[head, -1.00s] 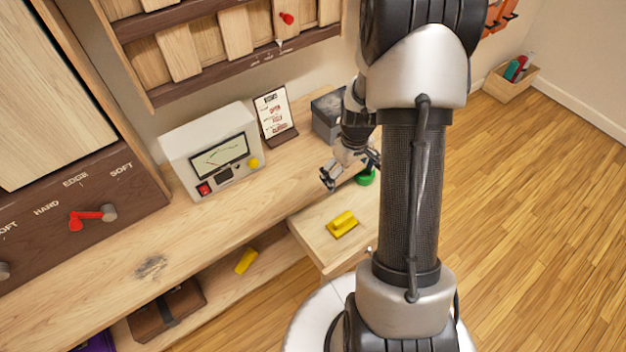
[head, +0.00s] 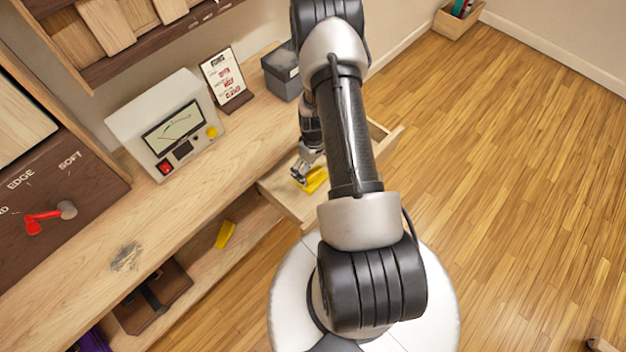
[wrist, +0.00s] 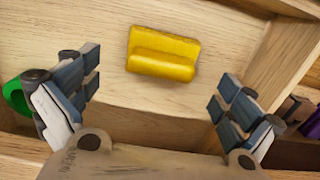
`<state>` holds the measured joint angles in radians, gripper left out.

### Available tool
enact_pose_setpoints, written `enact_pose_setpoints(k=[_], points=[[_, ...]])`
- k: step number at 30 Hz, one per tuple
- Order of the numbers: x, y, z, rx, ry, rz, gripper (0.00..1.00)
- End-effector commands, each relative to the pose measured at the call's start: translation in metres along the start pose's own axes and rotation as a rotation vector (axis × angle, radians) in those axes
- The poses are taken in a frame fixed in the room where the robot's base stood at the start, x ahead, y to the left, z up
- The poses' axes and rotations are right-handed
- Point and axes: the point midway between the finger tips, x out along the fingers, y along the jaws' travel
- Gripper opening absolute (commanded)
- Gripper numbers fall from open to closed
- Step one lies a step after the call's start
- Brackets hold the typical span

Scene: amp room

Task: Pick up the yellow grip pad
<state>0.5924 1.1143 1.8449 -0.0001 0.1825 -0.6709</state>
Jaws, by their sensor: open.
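A yellow grip pad (head: 316,183) with a raised ridge lies in the pulled-out wooden drawer (head: 283,203). In the head view my gripper (head: 303,174) is over the drawer, beside the pad, and partly covers it. In the wrist view the whole pad (wrist: 163,53) shows on the bare drawer floor, ahead of my gripper (wrist: 155,90) and roughly centred between its fingers. The fingers are wide apart with nothing between them, and do not appear to touch the pad.
Another yellow piece (head: 225,234) lies on the lower shelf. A green round object (wrist: 16,97) shows at the left in the wrist view. The drawer's side wall (wrist: 283,62) rises right of the pad. A meter box (head: 168,125) and a grey box (head: 281,72) stand on the bench.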

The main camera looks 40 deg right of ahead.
Motion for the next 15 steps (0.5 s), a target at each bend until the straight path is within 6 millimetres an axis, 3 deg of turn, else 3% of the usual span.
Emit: enact_pose_setpoints(k=[8, 15], points=[[0.018, -0.001, -0.001, 0.000, 0.000, 0.000, 1.00], [0.055, -0.003, -0.002, 0.000, 0.000, -0.001, 1.00]])
